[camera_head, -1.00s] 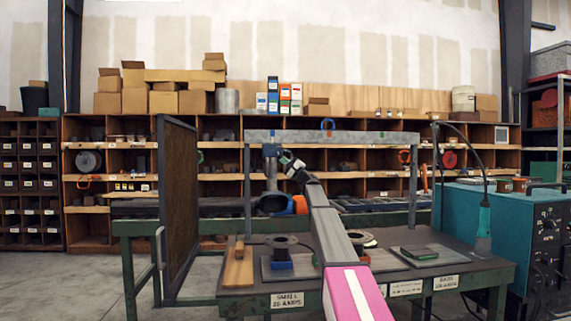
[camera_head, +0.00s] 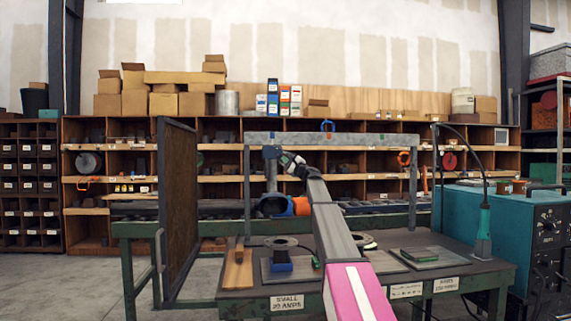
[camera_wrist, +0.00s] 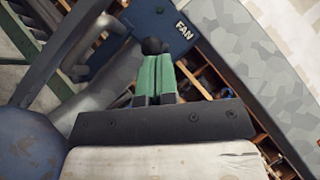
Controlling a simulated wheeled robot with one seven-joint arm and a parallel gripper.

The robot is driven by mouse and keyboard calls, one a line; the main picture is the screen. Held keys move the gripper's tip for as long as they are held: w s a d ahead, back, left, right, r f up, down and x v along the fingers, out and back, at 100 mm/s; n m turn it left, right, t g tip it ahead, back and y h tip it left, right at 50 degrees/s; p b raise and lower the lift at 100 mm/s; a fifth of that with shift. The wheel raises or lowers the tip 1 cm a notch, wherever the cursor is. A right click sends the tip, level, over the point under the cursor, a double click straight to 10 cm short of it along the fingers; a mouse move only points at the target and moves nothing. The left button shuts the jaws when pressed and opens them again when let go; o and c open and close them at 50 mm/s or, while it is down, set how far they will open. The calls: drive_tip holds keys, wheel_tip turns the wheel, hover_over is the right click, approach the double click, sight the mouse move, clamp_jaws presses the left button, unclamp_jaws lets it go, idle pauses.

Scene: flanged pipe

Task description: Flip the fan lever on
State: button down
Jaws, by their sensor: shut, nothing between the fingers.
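A blue box (camera_wrist: 165,20) with the white word FAN shows in the wrist view, fixed by the grey overhead beam. It also shows in the head view (camera_head: 270,151), below the beam. A black round knob (camera_wrist: 154,46), which looks like the lever's end, sits right at my fingertips. I cannot tell whether they touch it, and the lever's shaft is not clear. My gripper (camera_wrist: 155,62) has green fingers pressed together, with nothing between them. In the head view my gripper (camera_head: 283,158) is small, just right of the blue box.
The grey beam (camera_head: 340,138) spans the workbench on posts. A grey duct (camera_head: 271,178) hangs below the box to a dark hood with an orange part (camera_head: 300,206). A brown screen (camera_head: 178,210) stands left. The bench (camera_head: 340,285) carries several metal pieces. A teal machine (camera_head: 500,225) stands right.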

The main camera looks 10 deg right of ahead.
drive_tip(key=r+m, duration=0.1)
drive_tip(key=r+h, duration=0.1)
drive_tip(key=r+m+g+h, duration=0.1)
drive_tip(key=r, duration=0.1)
drive_tip(key=shift+s+m, duration=0.25)
drive_tip(key=shift+m, duration=0.05)
idle(0.5)
drive_tip(key=shift+f, duration=0.15)
drive_tip(key=w+d+v, duration=0.1)
drive_tip(key=v, duration=1.2)
drive_tip(key=shift+r, duration=0.2)
drive_tip(key=shift+d, duration=0.15)
drive_tip(key=shift+s, duration=0.15)
